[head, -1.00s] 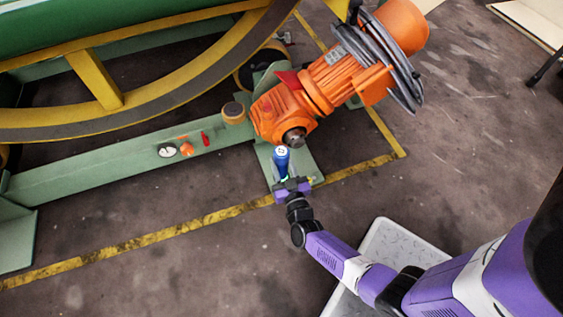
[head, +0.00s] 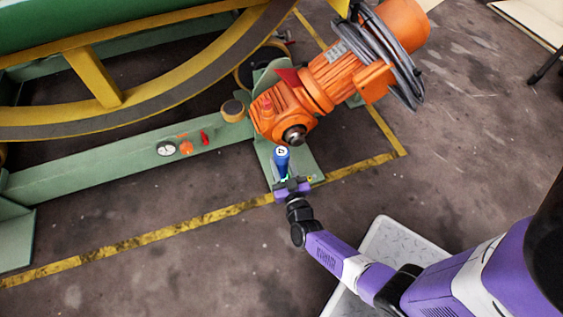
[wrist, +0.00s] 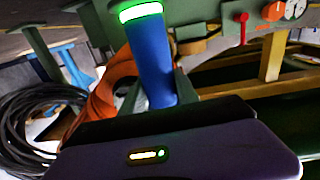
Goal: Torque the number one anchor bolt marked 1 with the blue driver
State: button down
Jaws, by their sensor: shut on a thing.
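The blue driver (head: 282,158) stands roughly upright in the head view, with a light disc marked with a dark symbol on its top end. In the wrist view the blue driver (wrist: 152,62) shows a glowing green-white ring at one end. My gripper (head: 287,184) is shut on the driver, above the green foot plate (head: 308,168) in front of the orange motor. The anchor bolt marked 1 cannot be made out; the driver and gripper cover part of the plate. I cannot tell whether the driver touches a bolt.
The orange motor (head: 292,108) with coiled grey cable (head: 385,60) stands just behind the driver. A green beam (head: 110,160) carries a gauge (head: 166,149), an orange knob (head: 186,147) and a red lever (head: 204,137). A yellow line (head: 130,245) crosses open floor.

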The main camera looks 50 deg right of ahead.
aim_at(284, 162)
jog(key=shift+f+b, duration=0.45)
jog(key=shift+f, duration=0.2)
dwell(1.7)
jog(key=shift+r, duration=0.1)
jog(key=shift+r+p, duration=2.45)
jog(key=shift+r, duration=0.2)
jog(key=shift+w, duration=0.1)
